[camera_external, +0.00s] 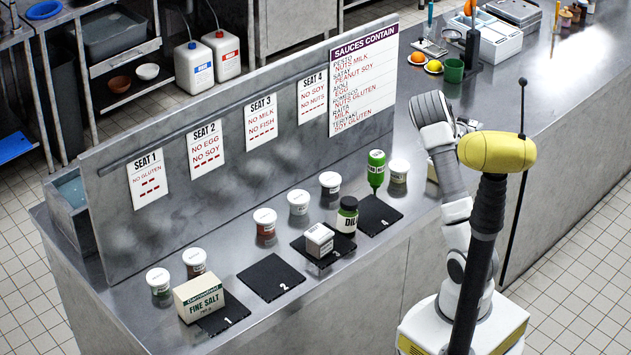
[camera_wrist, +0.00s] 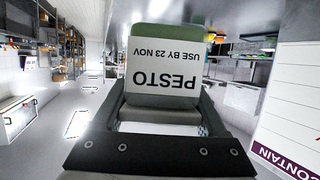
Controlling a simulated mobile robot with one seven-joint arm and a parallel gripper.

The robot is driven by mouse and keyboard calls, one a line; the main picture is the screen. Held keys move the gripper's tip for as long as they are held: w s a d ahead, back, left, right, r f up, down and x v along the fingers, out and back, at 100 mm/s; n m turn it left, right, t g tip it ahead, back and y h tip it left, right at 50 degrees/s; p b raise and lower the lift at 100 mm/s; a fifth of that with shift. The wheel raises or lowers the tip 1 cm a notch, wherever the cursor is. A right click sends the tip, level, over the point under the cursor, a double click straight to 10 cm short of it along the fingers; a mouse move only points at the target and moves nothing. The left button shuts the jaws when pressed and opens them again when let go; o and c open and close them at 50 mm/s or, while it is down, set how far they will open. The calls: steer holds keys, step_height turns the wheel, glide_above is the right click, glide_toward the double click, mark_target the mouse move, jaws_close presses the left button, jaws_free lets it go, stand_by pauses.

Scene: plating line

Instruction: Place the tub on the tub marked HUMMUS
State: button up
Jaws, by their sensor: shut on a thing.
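A tub with a white label reading PESTO, USE BY 23 NOV (camera_wrist: 163,72) fills the middle of the wrist view, its print upside down there. My gripper (camera_wrist: 163,105) is shut on this tub, with a finger at each side. In the external view my gripper (camera_external: 466,126) is raised over the right part of the counter, partly hidden by my yellow head; the held tub cannot be made out there. Several white-lidded tubs stand along the counter, among them one far left (camera_external: 159,281), one in the middle (camera_external: 265,222) and one at right (camera_external: 399,170). Their labels are too small to read, so I cannot tell which is HUMMUS.
Black numbered mats (camera_external: 271,278) lie along the counter. A fine salt box (camera_external: 199,297), a small white box (camera_external: 320,240), a dark DIL-marked jar (camera_external: 347,217) and a green bottle (camera_external: 376,170) stand among them. An upright panel with seat cards and a sauces sign (camera_external: 363,83) runs behind.

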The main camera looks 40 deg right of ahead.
steer(key=w+f, duration=0.1)
steer(key=w, duration=0.1)
steer(key=w+a+f+p, duration=0.1)
steer(key=w+f, duration=0.1)
steer(key=w, duration=0.1)
steer(key=w+a+f, duration=0.1)
steer(key=w, duration=0.1)
steer(key=shift+w+f, duration=0.15)
steer(key=shift+f, duration=0.05)
steer(key=shift+f+p, duration=0.35)
steer(key=shift+f, duration=1.65)
steer(key=shift+f, duration=0.1)
steer(key=shift+f, duration=0.15)
steer(key=o, duration=1.5)
